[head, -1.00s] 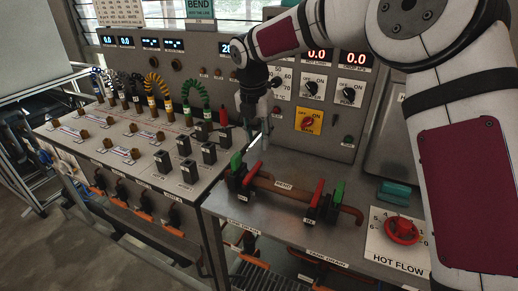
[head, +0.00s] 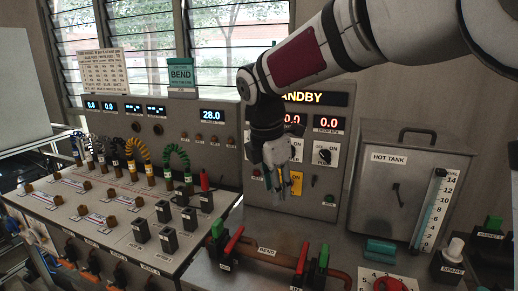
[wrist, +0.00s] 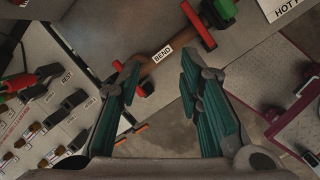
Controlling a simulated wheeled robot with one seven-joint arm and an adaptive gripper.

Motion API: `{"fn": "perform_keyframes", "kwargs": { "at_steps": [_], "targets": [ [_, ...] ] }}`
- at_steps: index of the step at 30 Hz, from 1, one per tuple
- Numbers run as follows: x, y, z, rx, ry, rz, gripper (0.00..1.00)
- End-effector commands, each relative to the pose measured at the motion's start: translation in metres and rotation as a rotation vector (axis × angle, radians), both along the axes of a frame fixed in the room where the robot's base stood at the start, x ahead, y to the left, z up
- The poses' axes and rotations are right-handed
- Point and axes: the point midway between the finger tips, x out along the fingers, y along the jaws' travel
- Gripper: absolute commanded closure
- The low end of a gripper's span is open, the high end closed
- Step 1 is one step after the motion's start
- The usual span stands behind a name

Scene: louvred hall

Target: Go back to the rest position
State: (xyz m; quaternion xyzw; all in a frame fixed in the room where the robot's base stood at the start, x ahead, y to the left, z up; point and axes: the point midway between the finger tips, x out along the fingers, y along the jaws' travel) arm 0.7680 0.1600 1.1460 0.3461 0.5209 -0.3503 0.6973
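My gripper (head: 281,184) hangs from the arm, pointing down, in front of the standby control panel (head: 300,165) in the head view. In the wrist view its two green-padded fingers (wrist: 160,95) stand wide apart with nothing between them. Below and beyond the fingertips lies the copper bend pipe (wrist: 150,75) with its "BEND" label. The gripper is apart from the pipe and holds nothing. In the head view it partly hides the yellow switch plate (head: 292,182).
A pipe with red and green valve handles (head: 268,252) runs along the bench front. A hot tank (head: 392,195) with a gauge stands at right. Coloured hoses (head: 140,160) and black switches (head: 165,211) fill the left bench. A teal block (head: 381,249) sits before the tank.

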Motion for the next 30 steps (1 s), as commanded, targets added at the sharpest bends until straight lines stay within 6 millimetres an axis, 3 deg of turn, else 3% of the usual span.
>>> {"fn": "perform_keyframes", "kwargs": {
  "at_steps": [1, 6, 15, 24, 30],
  "targets": [
    [-0.017, -0.016, 0.013, 0.015, -0.027, -0.106, 0.67],
    [-0.071, -0.063, 0.035, 0.092, -0.102, -0.489, 0.67],
    [-0.177, -0.128, 0.046, 0.306, -0.22, -1.176, 0.67],
    [-0.269, -0.16, 0.02, 0.573, -0.25, -1.792, 0.67],
    [-0.294, -0.164, 0.006, 0.666, -0.235, -1.986, 0.67]
  ]
}}
